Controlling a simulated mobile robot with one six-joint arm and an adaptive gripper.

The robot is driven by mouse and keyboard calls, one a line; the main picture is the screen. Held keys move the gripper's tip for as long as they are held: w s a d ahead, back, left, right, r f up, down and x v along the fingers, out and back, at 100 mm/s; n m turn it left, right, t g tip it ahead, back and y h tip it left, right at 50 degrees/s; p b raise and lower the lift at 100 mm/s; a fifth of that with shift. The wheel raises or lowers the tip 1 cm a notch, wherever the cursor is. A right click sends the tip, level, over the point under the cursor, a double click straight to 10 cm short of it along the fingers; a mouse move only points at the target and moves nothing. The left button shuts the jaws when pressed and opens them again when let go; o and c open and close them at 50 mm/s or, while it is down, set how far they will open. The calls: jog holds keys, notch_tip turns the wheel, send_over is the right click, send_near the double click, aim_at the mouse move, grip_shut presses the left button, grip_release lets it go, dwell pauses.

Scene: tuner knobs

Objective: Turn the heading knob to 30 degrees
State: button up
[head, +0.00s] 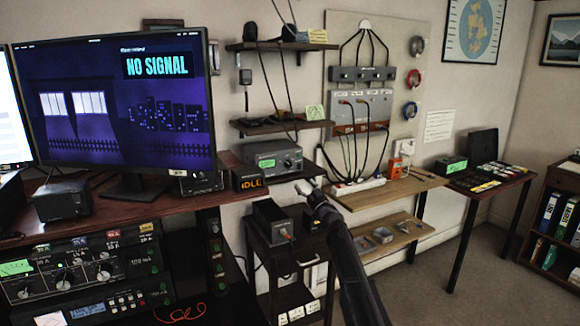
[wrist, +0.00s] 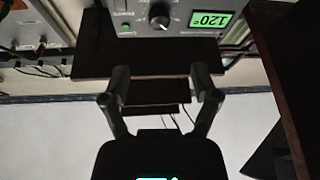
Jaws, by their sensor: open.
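The heading knob (wrist: 160,15) is a dark round knob on the front of a grey box (wrist: 125,20), at the top edge of the upside-down wrist view. A green display (wrist: 209,20) beside it reads 120°. In the head view a grey box with a green label (head: 273,160), seemingly the same one, sits on a wall shelf. My gripper (wrist: 161,75) is open and empty, its two fingers spread below the box in the wrist view and apart from the knob. In the head view my gripper (head: 308,188) is near that shelf, just right of the box.
A monitor reading NO SIGNAL (head: 115,100) and radio gear (head: 85,270) fill the left. A dark cart (head: 290,255) stands below the shelf. A cabled board (head: 365,100) and wooden shelf (head: 390,190) are to the right.

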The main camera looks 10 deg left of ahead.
aim_at(289, 165)
jog(key=p+x, duration=0.4)
jog(key=x, duration=0.7)
jog(key=shift+w+a+r, duration=0.1)
jog(key=shift+c, duration=0.3)
grip_shut()
